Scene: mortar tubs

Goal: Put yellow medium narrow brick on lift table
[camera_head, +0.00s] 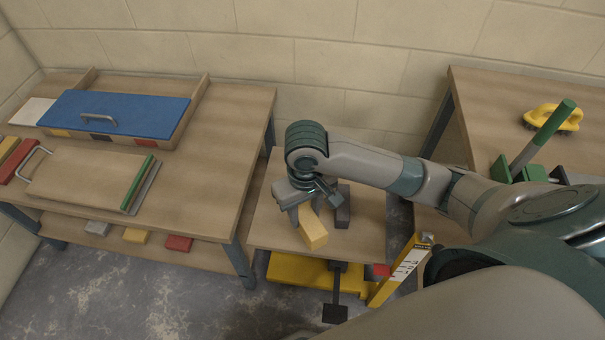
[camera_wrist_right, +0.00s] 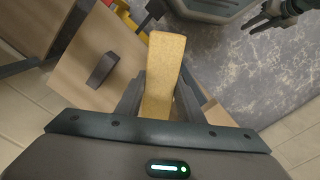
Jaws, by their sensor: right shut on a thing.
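The yellow medium narrow brick (camera_head: 313,233) is between the fingers of my right gripper (camera_head: 307,207), which is shut on it. The brick also shows in the right wrist view (camera_wrist_right: 164,70), reaching out past the fingers. The lift table (camera_head: 362,232) is the low wooden top with a yellow base in the middle of the head view. The brick is over its top; I cannot tell whether it touches. My left gripper (camera_wrist_right: 270,20) shows small and dark at the top right of the right wrist view; its opening is unclear.
A dark grey brick (camera_head: 343,208) stands on the lift table just right of the held brick. The left workbench (camera_head: 205,155) carries a blue-lidded box (camera_head: 115,112). The right bench (camera_head: 485,100) holds a yellow brush (camera_head: 553,118).

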